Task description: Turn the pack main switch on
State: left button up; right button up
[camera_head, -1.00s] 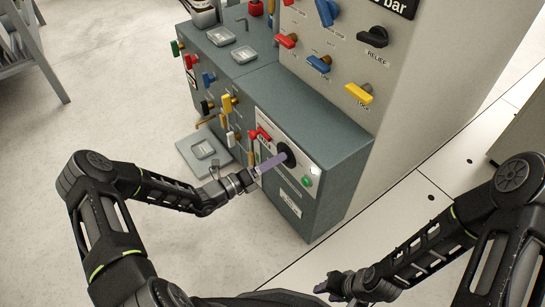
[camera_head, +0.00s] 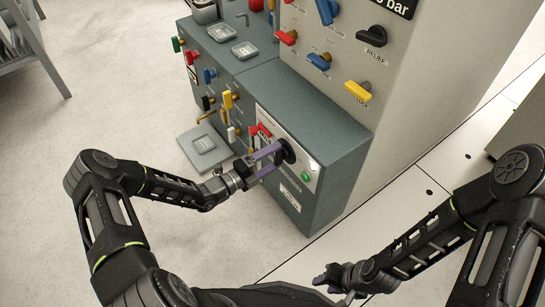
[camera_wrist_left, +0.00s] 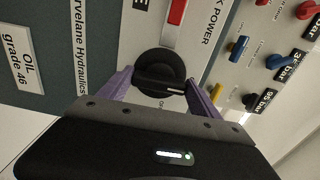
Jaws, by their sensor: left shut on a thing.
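The pack main switch, a black round rotary knob (camera_head: 287,150), sits on the light front plate of the low grey-green cabinet. It also shows in the left wrist view (camera_wrist_left: 160,72), with a raised grip bar across it and lettering partly hidden below. My left gripper (camera_head: 280,157) has its purple fingers on either side of the knob and is shut on it; they also show in the left wrist view (camera_wrist_left: 168,88). My right gripper (camera_head: 322,282) hangs low, away from the cabinet; its finger opening is too small to tell.
Beside the knob are a red handle (camera_head: 262,131), a green button (camera_head: 306,177) and a white button (camera_head: 314,166). Several coloured valve handles, including a yellow one (camera_head: 228,99), stick out to the left. The floor in front is clear.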

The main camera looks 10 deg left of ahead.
pick_arm(q)
jog(key=o, duration=1.4)
jog(key=p+v, duration=0.1)
jog(key=v, duration=0.7)
jog(key=shift+w, duration=0.1)
